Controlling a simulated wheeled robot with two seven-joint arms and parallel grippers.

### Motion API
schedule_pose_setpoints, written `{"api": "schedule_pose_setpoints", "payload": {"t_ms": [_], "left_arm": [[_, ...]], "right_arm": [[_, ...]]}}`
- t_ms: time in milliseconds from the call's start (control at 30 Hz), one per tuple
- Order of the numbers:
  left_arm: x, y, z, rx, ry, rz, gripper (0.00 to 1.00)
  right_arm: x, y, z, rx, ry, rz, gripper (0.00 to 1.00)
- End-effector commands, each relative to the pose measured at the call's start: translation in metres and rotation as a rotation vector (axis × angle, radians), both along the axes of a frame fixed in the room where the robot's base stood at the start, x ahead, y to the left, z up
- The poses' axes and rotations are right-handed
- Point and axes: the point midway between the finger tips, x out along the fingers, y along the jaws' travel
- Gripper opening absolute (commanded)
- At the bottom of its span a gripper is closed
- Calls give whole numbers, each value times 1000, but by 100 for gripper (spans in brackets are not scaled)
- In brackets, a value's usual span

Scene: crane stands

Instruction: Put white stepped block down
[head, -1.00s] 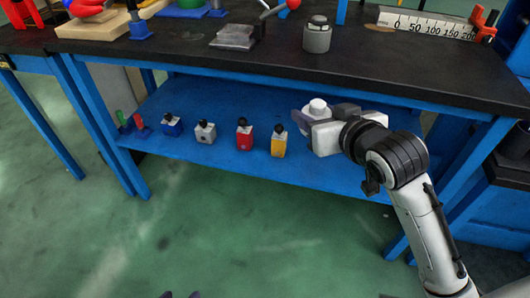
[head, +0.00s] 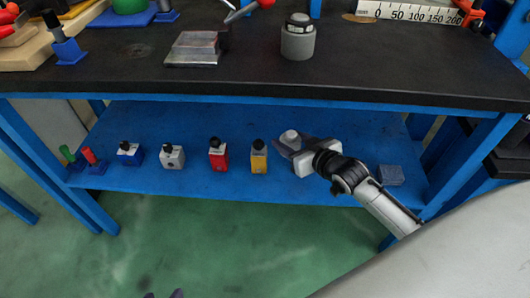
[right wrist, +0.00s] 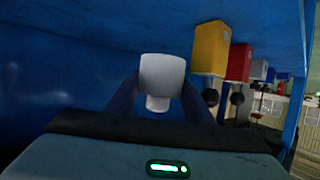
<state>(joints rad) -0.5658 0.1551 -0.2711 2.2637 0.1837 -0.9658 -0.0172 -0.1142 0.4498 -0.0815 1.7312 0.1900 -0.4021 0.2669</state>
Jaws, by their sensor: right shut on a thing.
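My right gripper (head: 291,146) reaches over the blue lower shelf (head: 215,187) and is shut on the white stepped block (head: 290,136). The block has a wide part and a narrower knob. In the right wrist view the white stepped block (right wrist: 162,75) sits between the two fingers (right wrist: 160,98). It is just right of the yellow block (head: 259,157) in the head view. I cannot tell whether its base touches the shelf.
A red block (head: 217,155), a grey-white block (head: 172,157) and a blue-white block (head: 130,153) stand in a row left of the yellow one. A grey block (head: 390,176) lies right of my arm. The black tabletop (head: 380,66) overhangs the shelf.

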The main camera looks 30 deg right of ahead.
Motion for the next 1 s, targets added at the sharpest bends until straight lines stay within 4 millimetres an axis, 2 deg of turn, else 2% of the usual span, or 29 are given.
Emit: {"api": "schedule_pose_setpoints", "payload": {"t_ms": [33, 100, 333, 500, 633, 933, 967, 1000], "left_arm": [[2, -2, -7, 2, 5, -15, 43], [2, -5, -9, 4, 17, -32, 43], [4, -11, -1, -32, -8, -31, 43], [7, -19, 6, -79, -43, -31, 43], [8, -21, 14, -95, -54, -31, 43], [8, -21, 13, -95, -53, -31, 43], [8, -21, 13, -96, -54, -30, 43], [8, -21, 13, -96, -54, -30, 43]], "right_arm": [[0, 0, -16, 0, 0, 0, 25], [0, 0, -26, 0, 0, 0, 25], [0, 0, -43, 1, -1, 0, 25], [0, 0, -69, 1, -1, 0, 25], [1, 0, -71, 0, -3, 0, 25], [0, 0, -75, 0, -1, 0, 25], [0, 0, -74, 0, -1, 0, 52], [0, 0, -74, 0, -1, 0, 55]]}}
